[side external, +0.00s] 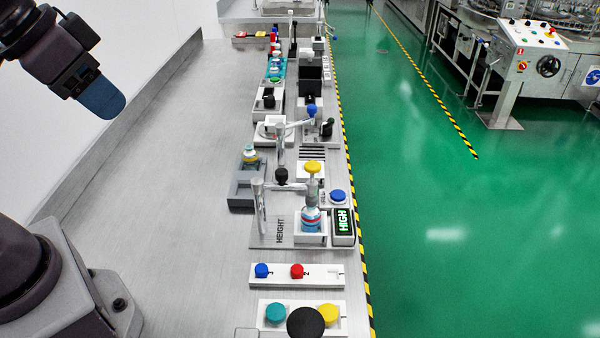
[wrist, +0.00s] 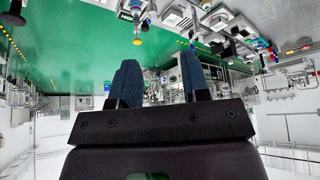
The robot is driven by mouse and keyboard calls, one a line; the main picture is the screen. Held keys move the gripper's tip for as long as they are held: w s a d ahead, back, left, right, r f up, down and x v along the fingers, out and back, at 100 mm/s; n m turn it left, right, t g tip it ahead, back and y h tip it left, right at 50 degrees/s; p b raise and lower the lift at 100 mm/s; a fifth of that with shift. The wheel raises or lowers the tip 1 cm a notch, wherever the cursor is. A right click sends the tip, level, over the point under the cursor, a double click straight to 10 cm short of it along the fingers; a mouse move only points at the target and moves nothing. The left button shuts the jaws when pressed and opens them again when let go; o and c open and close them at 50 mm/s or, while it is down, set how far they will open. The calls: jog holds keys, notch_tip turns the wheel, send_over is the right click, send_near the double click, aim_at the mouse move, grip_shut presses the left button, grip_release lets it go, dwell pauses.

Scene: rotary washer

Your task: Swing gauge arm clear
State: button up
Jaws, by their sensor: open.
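The height gauge station (side external: 270,240), marked HEIGHT, stands mid-bench in the side external view. Its post (side external: 258,206) carries the gauge arm (side external: 290,186), which reaches right to a yellow-topped plunger (side external: 312,168). The plunger stands over a blue-labelled vial (side external: 311,218), and I cannot tell if they touch. The display (side external: 343,221) reads HIGH. The wrist view, upside down, shows the yellow top (wrist: 136,42) and part of the display (wrist: 125,15). My gripper (side external: 100,98) is up at the top left, far from the gauge; its two blue fingers stand apart and empty in the wrist view (wrist: 158,78).
A white strip (side external: 320,281) with blue and red caps and a block with teal and yellow buttons (side external: 328,314) lie nearer. Another post with a black knob (side external: 281,175) stands behind the gauge. The bench's left side (side external: 170,180) is clear.

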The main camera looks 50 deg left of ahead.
dwell(0.4)
jog(key=shift+o, duration=0.7)
jog(key=shift+f, duration=0.1)
jog(key=m+g, duration=0.6)
jog(key=m, duration=1.2)
send_near(281, 171)
notch_tip(281, 171, down, 9)
jog(key=shift+s+f, duration=0.1)
grip_shut()
